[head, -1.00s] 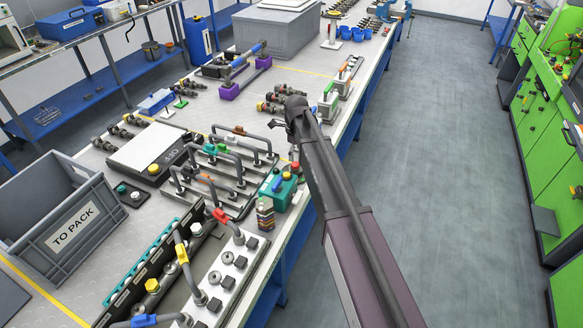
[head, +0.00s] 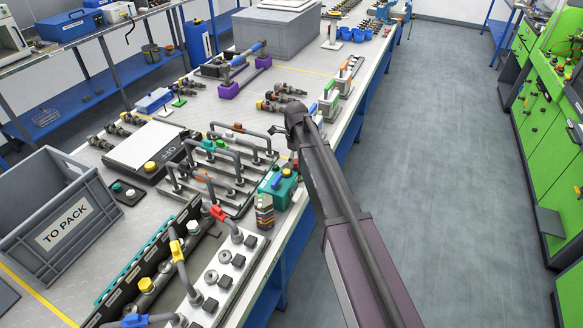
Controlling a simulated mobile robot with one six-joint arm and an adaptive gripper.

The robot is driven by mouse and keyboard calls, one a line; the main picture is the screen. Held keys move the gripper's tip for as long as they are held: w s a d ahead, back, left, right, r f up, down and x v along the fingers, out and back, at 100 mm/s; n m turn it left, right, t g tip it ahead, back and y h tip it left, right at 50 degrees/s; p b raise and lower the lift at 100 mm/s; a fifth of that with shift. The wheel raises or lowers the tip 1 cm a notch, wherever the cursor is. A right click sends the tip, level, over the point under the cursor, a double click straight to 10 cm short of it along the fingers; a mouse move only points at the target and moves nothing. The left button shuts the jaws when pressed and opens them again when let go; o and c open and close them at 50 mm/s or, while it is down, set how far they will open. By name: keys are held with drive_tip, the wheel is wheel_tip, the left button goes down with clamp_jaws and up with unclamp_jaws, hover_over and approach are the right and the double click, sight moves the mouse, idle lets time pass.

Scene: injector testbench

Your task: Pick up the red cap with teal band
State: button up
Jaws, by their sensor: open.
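I cannot make out for sure a red cap with a teal band. A small red piece (head: 296,163) shows at the bench edge, close to the teal box (head: 279,186), but its shape and any band are too small to tell. My gripper (head: 282,139) is at the end of my arm, above the right edge of the bench, beside the grey pipe rack (head: 218,172). It is open, and nothing shows between its fingers. My arm hides part of the bench edge.
A grey "TO PACK" crate (head: 66,226) stands at the left. A small bottle (head: 264,211) stands by the teal box. Several injectors (head: 282,92) lie beyond the gripper. A black-and-white box (head: 146,150) is left of the pipes. The floor (head: 460,170) at right is clear.

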drive_tip(key=shift+f+b, duration=0.3)
drive_tip(key=shift+f, duration=0.25)
drive_tip(key=c, duration=0.9)
